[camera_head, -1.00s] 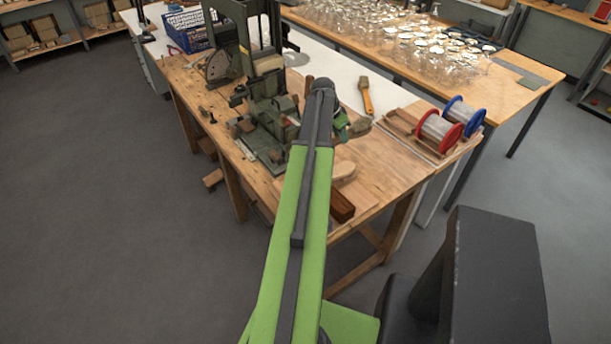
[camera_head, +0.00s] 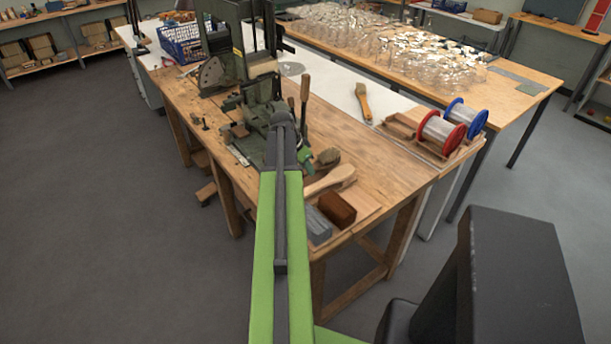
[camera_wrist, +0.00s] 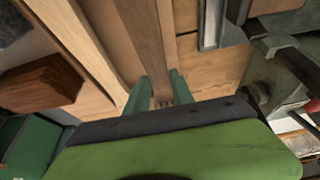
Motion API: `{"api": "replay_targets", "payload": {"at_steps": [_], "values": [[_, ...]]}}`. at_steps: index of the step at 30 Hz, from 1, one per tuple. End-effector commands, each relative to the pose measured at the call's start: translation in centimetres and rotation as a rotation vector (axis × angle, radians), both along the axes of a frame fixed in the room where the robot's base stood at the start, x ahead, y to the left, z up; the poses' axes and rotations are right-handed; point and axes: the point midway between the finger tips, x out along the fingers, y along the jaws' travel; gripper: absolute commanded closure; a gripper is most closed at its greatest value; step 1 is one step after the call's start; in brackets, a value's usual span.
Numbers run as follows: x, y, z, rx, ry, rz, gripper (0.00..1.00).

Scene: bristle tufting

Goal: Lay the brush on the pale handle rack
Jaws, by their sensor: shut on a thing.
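My gripper (camera_wrist: 160,93) has its two green fingers closed on a brown wooden strip (camera_wrist: 150,40), which I take to be the brush; it runs up and away in the wrist view. In the head view my gripper (camera_head: 308,156) hangs over the near part of the bench, and a rounded brown piece (camera_head: 328,157) beside it seems to be part of the held brush. Just nearer lies a pale wooden piece with a rounded end (camera_head: 335,178) on a pale board (camera_head: 362,208), possibly the handle rack. My arm hides part of this area.
A dark brown block (camera_head: 338,208) and a grey block (camera_head: 314,226) sit at the near bench edge. A green machine (camera_head: 262,110) stands behind the gripper, with an upright wooden stick (camera_head: 304,100). Another brush (camera_head: 362,102) and wire spools (camera_head: 440,130) lie to the right.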

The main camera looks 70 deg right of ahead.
Motion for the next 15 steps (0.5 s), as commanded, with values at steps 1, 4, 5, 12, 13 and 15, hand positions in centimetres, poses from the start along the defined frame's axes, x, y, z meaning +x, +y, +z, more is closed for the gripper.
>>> {"api": "replay_targets", "payload": {"at_steps": [1, 4, 5, 12, 13, 15], "values": [[0.01, 0.00, -1.11, 0.000, 0.000, 0.000, 1.00], [0.02, 0.00, -0.65, 0.000, 0.000, 0.001, 1.00], [0.03, 0.00, -0.61, 0.000, 0.000, 0.001, 1.00], [0.06, 0.01, -0.95, 0.000, 0.000, 0.001, 0.69], [0.07, 0.01, -0.88, 0.000, 0.000, 0.001, 0.65], [0.07, 0.01, -0.88, 0.000, 0.000, 0.001, 0.55]]}}
